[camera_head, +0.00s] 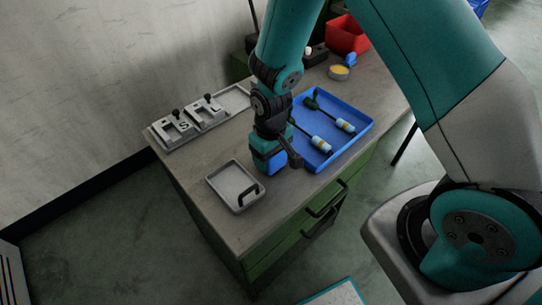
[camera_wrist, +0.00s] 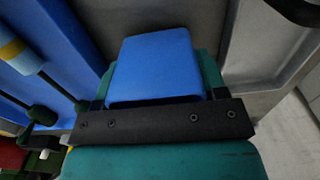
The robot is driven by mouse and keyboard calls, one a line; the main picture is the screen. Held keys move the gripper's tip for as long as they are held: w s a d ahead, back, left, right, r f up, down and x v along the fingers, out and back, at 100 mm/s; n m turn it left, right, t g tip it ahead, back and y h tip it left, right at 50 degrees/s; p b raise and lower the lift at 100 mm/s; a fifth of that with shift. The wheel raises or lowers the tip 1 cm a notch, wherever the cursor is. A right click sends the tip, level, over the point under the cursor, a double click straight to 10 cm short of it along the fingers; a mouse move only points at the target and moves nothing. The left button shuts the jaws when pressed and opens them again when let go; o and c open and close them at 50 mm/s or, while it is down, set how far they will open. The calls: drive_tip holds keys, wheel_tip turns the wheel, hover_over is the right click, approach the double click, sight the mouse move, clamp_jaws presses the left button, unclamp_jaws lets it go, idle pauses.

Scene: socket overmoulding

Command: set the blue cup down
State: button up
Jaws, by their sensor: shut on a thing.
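The blue cup (camera_head: 268,162) looks like a small boxy blue piece. My gripper (camera_head: 281,150) is shut on it and points down over the worktop (camera_head: 277,216), between the blue tray and a small grey tray. Part of the cup is hidden behind my gripper. In the wrist view the cup (camera_wrist: 155,62) shows as a smooth blue block just beyond the dark bar of my gripper. I cannot tell whether its underside touches the worktop.
A blue tray (camera_head: 361,129) holds two tools with pale blue and yellow parts. A grey tray (camera_head: 226,180) with a black handle-shaped piece lies to the left. Grey fixtures (camera_head: 190,124) stand behind it.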

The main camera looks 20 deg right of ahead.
drive_tip(key=shift+f, duration=0.4)
drive_tip(key=shift+f, duration=0.15)
drive_tip(key=o, duration=0.9)
